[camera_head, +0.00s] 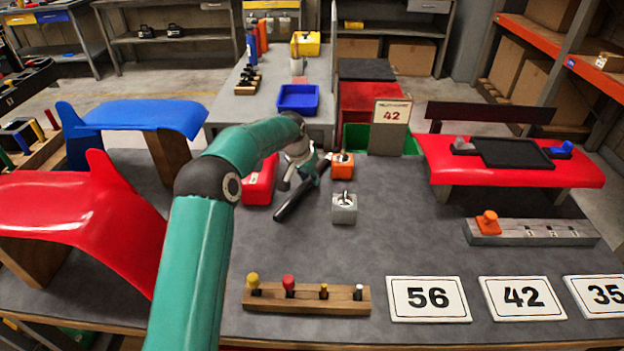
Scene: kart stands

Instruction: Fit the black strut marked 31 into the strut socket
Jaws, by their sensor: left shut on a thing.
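My left gripper (299,177) is shut on a black strut (290,205) near the middle of the grey table. The strut is tilted, with its lower end toward the front left and its upper end toward the back right. No number can be read on it. An orange block (343,172) with a fitting on top stands just right of the strut's upper end. A grey block (344,212) with a similar fitting stands in front of it. I cannot tell which block, if either, is the strut socket. My right gripper is not in view.
A red box (260,182) stands left of the strut, partly behind my arm. A wooden rack with colored knobs (307,306) and number cards (429,298) line the front. Red (75,215) and blue (140,114) body panels stand at left.

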